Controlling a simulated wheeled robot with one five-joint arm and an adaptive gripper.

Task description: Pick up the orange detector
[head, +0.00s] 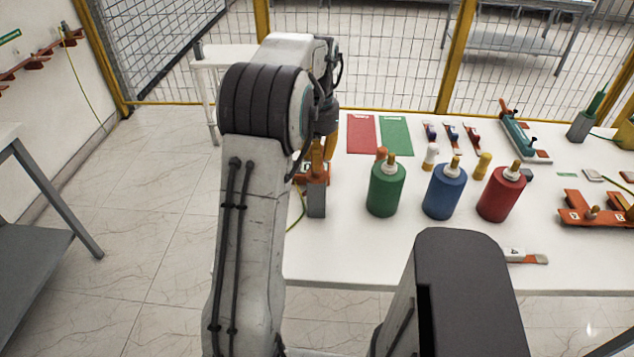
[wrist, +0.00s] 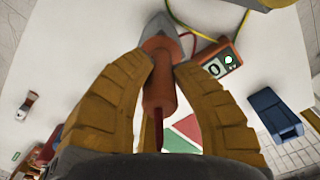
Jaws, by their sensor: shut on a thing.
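The orange detector (wrist: 159,88) is a slim orange probe between the two yellow fingers of my gripper (wrist: 168,68) in the wrist view. The fingers are closed on its sides. A grey tapered piece (wrist: 161,27) lies at the probe's far end; I cannot tell whether the probe is seated in it. An orange meter box (wrist: 218,58) with a round dial is beside the right finger, with red and yellow cables near it. In the head view my gripper (head: 322,155) is at the left end of the white table, above a grey block (head: 316,202); my arm partly hides the detector.
A green bottle (head: 386,190), a blue bottle (head: 443,192) and a red bottle (head: 500,195) stand right of my gripper on the white table (head: 350,255). A red mat (head: 362,134) and a green mat (head: 396,135) lie behind. A yellow-framed mesh fence (head: 390,60) stands beyond.

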